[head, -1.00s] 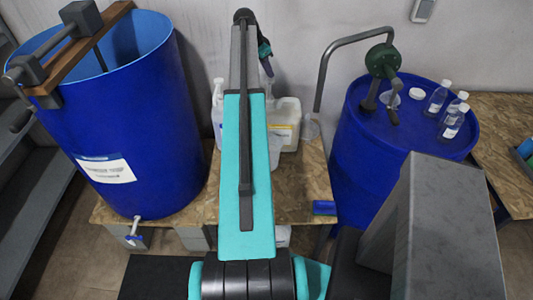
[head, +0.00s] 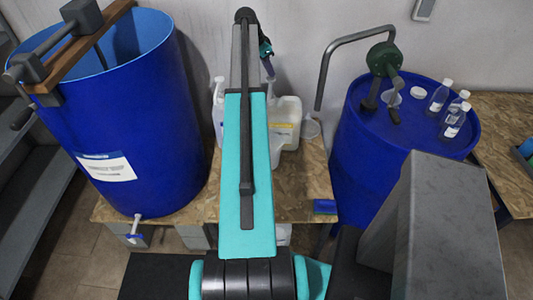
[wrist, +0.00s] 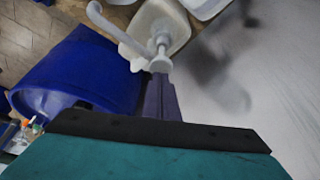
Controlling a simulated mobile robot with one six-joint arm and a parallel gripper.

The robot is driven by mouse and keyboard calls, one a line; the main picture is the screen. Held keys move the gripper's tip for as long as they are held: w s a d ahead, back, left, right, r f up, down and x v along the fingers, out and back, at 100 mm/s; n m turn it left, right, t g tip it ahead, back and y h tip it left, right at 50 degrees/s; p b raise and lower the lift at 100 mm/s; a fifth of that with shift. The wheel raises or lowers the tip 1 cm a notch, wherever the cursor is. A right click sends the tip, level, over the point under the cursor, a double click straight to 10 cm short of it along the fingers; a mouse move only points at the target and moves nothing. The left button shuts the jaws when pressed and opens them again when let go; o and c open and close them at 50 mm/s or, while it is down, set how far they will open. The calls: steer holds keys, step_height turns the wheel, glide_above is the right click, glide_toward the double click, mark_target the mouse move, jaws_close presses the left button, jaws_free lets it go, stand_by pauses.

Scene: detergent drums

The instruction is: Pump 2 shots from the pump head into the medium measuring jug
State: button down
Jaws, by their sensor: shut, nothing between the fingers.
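The white pump head (wrist: 160,62) stands on a cream jerrycan (wrist: 177,28) in the wrist view, its long spout (wrist: 112,26) reaching to the upper left. In the head view the jerrycan (head: 289,122) has a yellowish label. My gripper (wrist: 160,77) is shut and empty, its purple fingers at the pump top. I cannot tell whether they touch it. In the head view my gripper (head: 267,70) is small, above the pump. A translucent measuring jug (head: 276,152) stands in front of the jerrycan, partly hidden by my arm; I cannot tell its size rank.
A large open blue drum (head: 130,140) stands left. A closed blue drum (head: 360,150) at right carries a green rotary pump (head: 385,60), with several small bottles (head: 440,95) on top. Another white pump bottle (head: 218,112) is left of my arm. A blue sponge (head: 325,207) lies on the wooden table (head: 300,185).

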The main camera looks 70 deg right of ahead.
mark_target(269, 78)
steer(key=shift+f+b, duration=1.1)
steer(key=shift+f, duration=1.35)
steer(key=shift+r, duration=0.2)
steer(key=shift+r+p, duration=1.05)
steer(key=shift+r, duration=1.35)
steer(key=shift+f, duration=0.15)
steer(key=shift+f+b, duration=1.2)
steer(key=shift+f, duration=1.15)
steer(key=shift+r, duration=0.15)
steer(key=shift+r+p, duration=1)
steer(key=shift+r, duration=1.35)
steer(key=shift+r, duration=0.15)
